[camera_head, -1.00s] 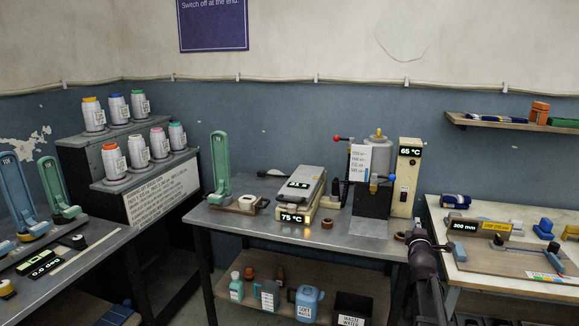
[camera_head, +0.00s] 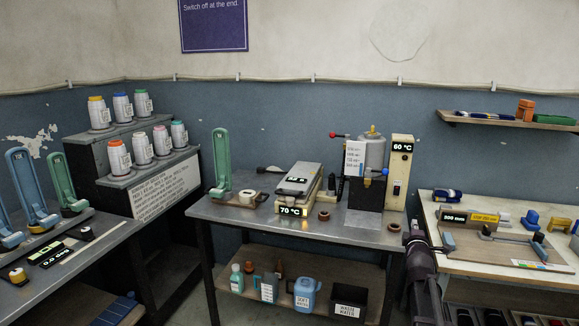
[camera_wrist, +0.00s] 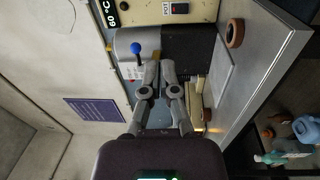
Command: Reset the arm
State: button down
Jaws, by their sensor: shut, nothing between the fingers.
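My gripper (camera_wrist: 160,68) shows in the wrist view with its two grey fingers close together and nothing between them. It is in the air, in front of the machine with the metal cylinder (camera_wrist: 128,42) and blue-knobbed lever (camera_wrist: 136,49). In the head view, dark links of my arm stand at the right end of the middle bench; the gripper itself cannot be made out there.
The middle bench (camera_head: 262,222) bears the cylinder machine (camera_head: 374,152) reading 60 °C, a flat heater (camera_head: 300,180) reading 70 °C, a green upright tool (camera_head: 221,160) and brown rings (camera_head: 323,215). A right-hand table (camera_head: 432,212) stands close to my arm. Thread cones (camera_head: 119,157) stand left.

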jog(key=s+a+f+m+g+y, duration=0.4)
jog(key=s+a+f+m+g, duration=0.4)
jog(key=a+f, duration=0.55)
jog(key=s+a+f+m+g+y, duration=0.1)
jog(key=s+a+f+m+g, duration=0.15)
jog(key=s, duration=0.45)
jog(key=s+a+f+m+g, duration=0.2)
jog(key=s+a+g, duration=0.2)
jog(key=s, duration=0.3)
jog(key=s+a+f+m+g+y, duration=0.15)
jog(key=s+a+g, duration=0.25)
jog(key=s, duration=0.4)
notch_tip(320, 180, up, 18)
jog(key=p, duration=1.9)
jog(key=shift+w+d+r+h, duration=0.2)
jog(key=shift+w+h, duration=0.1)
jog(key=shift+h, duration=0.15)
